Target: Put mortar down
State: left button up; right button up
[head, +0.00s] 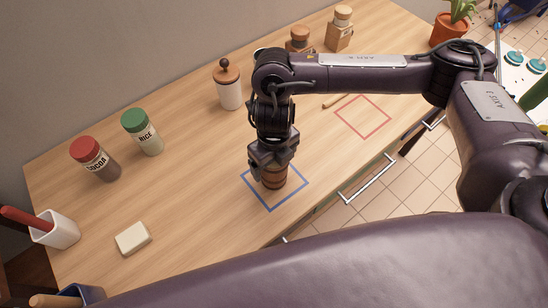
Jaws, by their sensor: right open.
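The mortar (274,180), a small brown wooden vessel with darker bands, stands upright on the wooden counter inside a blue square outline (271,210). My right gripper (270,165) points down over it, with its open fingers at the mortar's upper part. The gripper hides the mortar's top, and I cannot tell whether the fingers touch it. My left gripper is not in view.
A red square outline (362,118) lies empty to the right. Jars labelled cocoa (96,160) and rice (143,133) stand left, with a white lidded jar (228,88) behind. A pale block (132,238) lies front left. The counter between is clear.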

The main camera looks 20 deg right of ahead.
jog(key=shift+r, duration=0.3)
notch_tip(320, 180, up, 12)
jog(key=p, duration=0.2)
jog(key=shift+f, duration=0.15)
dwell(0.3)
